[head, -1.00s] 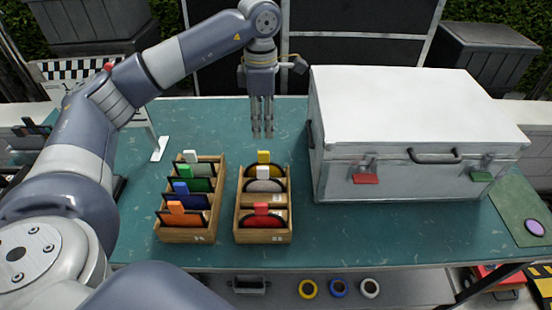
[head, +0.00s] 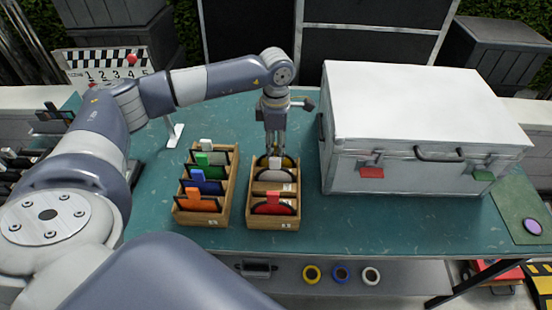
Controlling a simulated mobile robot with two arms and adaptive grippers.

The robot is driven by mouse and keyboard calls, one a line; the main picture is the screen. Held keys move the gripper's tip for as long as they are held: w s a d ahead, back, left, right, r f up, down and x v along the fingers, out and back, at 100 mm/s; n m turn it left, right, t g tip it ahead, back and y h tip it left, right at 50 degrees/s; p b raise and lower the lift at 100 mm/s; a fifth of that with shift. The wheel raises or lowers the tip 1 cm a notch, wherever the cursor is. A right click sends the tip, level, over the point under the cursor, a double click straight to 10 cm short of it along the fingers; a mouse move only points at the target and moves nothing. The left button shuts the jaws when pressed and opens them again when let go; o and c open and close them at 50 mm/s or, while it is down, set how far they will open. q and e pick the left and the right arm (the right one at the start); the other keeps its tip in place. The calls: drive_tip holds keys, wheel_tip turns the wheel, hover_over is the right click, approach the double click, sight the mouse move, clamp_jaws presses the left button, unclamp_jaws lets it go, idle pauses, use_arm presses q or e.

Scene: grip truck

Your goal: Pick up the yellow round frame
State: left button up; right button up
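The yellow round frame (head: 288,161) stands in the back slot of the right wooden rack (head: 274,223). Only parts of its yellow disc and dark rim show on either side of my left gripper (head: 275,152). The gripper points straight down, with its fingertips at the frame's top edge. The fingers hide the frame's tab, and I cannot tell whether they are closed on it. My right gripper is not in view.
In the same rack, a white-tabbed frame (head: 276,175) and a red frame (head: 273,206) stand in front. The left rack (head: 205,217) holds several coloured frames. A large white case (head: 420,110) stands close on the right. Teal table (head: 350,230) is clear in front.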

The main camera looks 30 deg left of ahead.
use_arm(q)
clamp_jaws()
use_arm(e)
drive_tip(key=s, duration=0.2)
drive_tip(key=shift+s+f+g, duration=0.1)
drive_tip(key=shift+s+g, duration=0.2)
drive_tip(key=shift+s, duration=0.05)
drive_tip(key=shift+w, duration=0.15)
